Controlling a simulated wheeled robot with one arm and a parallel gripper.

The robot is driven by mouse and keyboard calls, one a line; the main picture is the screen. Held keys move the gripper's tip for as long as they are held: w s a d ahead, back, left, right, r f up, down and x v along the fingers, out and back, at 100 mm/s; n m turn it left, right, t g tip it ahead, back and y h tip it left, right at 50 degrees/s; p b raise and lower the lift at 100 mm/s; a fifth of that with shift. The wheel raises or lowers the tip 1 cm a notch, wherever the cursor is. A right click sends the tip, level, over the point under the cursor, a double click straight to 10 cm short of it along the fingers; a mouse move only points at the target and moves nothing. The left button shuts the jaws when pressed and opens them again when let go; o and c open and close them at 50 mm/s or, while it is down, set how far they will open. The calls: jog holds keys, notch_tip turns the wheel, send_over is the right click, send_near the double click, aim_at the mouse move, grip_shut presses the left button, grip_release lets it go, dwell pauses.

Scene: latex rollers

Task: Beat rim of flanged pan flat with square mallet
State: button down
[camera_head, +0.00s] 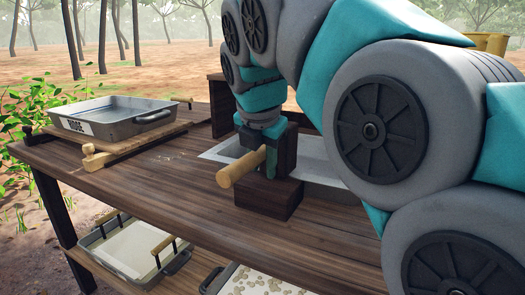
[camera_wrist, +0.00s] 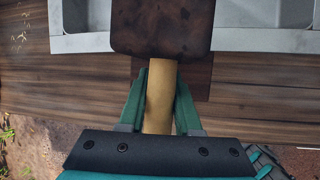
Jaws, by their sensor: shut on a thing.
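The square mallet has a dark brown wooden head (camera_head: 287,152) and a pale round handle (camera_head: 238,169). My gripper (camera_head: 270,160) is shut on the handle near the head. In the wrist view the handle (camera_wrist: 160,95) runs between the green fingers of my gripper (camera_wrist: 161,80), and the dark head (camera_wrist: 162,28) lies beyond the fingertips. The mallet is above a dark wooden block (camera_head: 268,199); whether they touch I cannot tell. The flanged metal pan (camera_head: 112,118), with a white label, sits at the left of the bench, away from my gripper.
The pan rests on a wooden board with a knob-ended bar (camera_head: 100,158). A metal sink or tray (camera_head: 222,152) is set into the bench (camera_head: 180,190) behind the block. Handled trays (camera_head: 130,250) stand on the lower shelf. Bench top between pan and block is mostly clear.

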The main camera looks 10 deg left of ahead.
aim_at(263, 148)
jog(key=shift+r+p, duration=1.6)
jog(key=shift+p, duration=0.1)
jog(key=shift+r, duration=0.7)
jog(key=shift+b, duration=0.3)
notch_tip(263, 148, down, 5)
jog(key=shift+f+b, duration=0.1)
jog(key=shift+b, duration=0.45)
jog(key=shift+r+p, duration=0.55)
jog(key=shift+r, duration=2.05)
jog(key=shift+f, duration=0.1)
